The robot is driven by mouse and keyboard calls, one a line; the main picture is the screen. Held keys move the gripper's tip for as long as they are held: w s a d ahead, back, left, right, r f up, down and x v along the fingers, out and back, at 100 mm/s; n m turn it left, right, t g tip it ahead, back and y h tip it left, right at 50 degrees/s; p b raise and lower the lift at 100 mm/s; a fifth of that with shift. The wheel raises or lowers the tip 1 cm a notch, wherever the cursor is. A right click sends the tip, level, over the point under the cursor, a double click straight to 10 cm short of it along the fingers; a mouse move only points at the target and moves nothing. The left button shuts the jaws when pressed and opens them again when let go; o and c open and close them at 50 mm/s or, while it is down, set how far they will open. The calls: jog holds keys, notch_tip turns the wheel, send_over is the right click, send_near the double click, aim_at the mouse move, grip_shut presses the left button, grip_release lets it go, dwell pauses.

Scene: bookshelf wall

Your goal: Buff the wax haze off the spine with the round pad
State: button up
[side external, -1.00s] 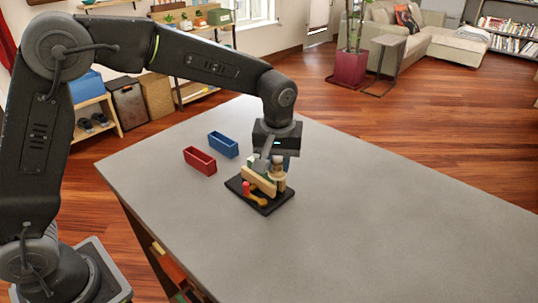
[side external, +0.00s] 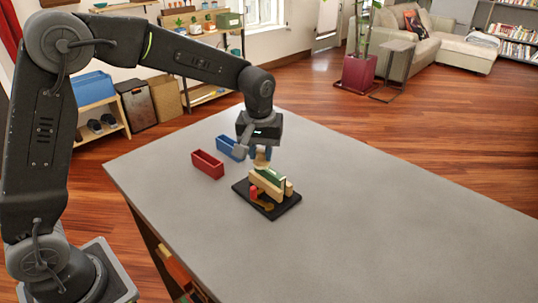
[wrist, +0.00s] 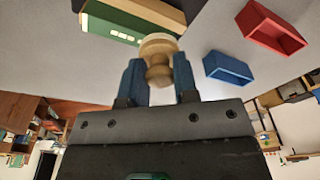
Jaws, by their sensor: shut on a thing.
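My gripper (wrist: 158,82) is shut on the round pad (wrist: 158,45), holding its turned wooden handle between two blue fingers. The pad's pale disc faces away from the gripper. In the side external view my gripper (side external: 260,153) hangs with the pad above the far-left end of the book stand. The book (side external: 271,175) has a green spine facing up, between light wooden side pieces on a black base (side external: 287,209). In the wrist view the green spine (wrist: 105,25) shows a row of small pale patches. The pad looks close to the spine's end; I cannot tell whether they touch.
A red open bin (side external: 207,165) and a blue open bin (side external: 229,148) stand on the grey table (side external: 380,210), left of the stand. A red piece (side external: 253,192) and a yellowish piece (side external: 265,205) are at the stand's front. The table's right side is clear.

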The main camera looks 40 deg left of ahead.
jog(key=shift+a, duration=0.9)
notch_tip(320, 180, up, 8)
jog(key=shift+a, duration=0.3)
